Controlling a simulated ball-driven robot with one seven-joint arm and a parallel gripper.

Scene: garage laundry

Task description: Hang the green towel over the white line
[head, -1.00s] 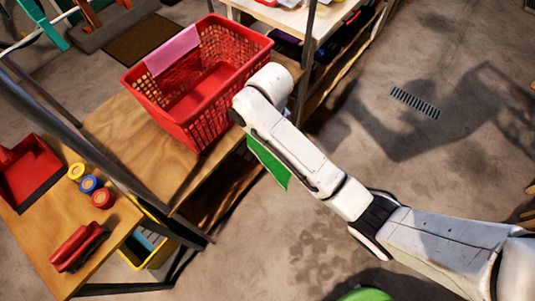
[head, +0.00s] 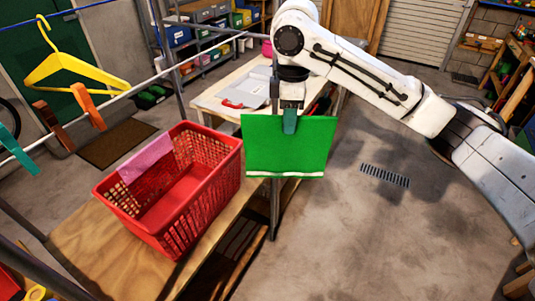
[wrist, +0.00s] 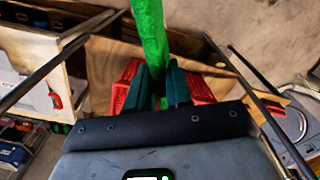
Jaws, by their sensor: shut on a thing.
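The green towel (head: 262,150) hangs from my gripper (head: 289,122) in the head view, spread flat with a pale stripe near its lower edge. My gripper is shut on its upper part, high beside the red basket. In the wrist view the towel (wrist: 149,28) shows as a narrow green strip between the teal fingers (wrist: 159,88). The white line (head: 152,78) runs slantwise across the upper left of the head view, left of the towel and apart from it. A yellow hanger (head: 73,64) and orange pegs (head: 88,106) are on or by this line.
A red basket (head: 160,222) with a pink cloth (head: 146,160) on its rim stands on a wooden shelf top (head: 85,248). A dark metal post (head: 275,205) rises behind the towel. A white table (head: 213,78) stands beyond. The floor at right is open around a drain grate (head: 385,176).

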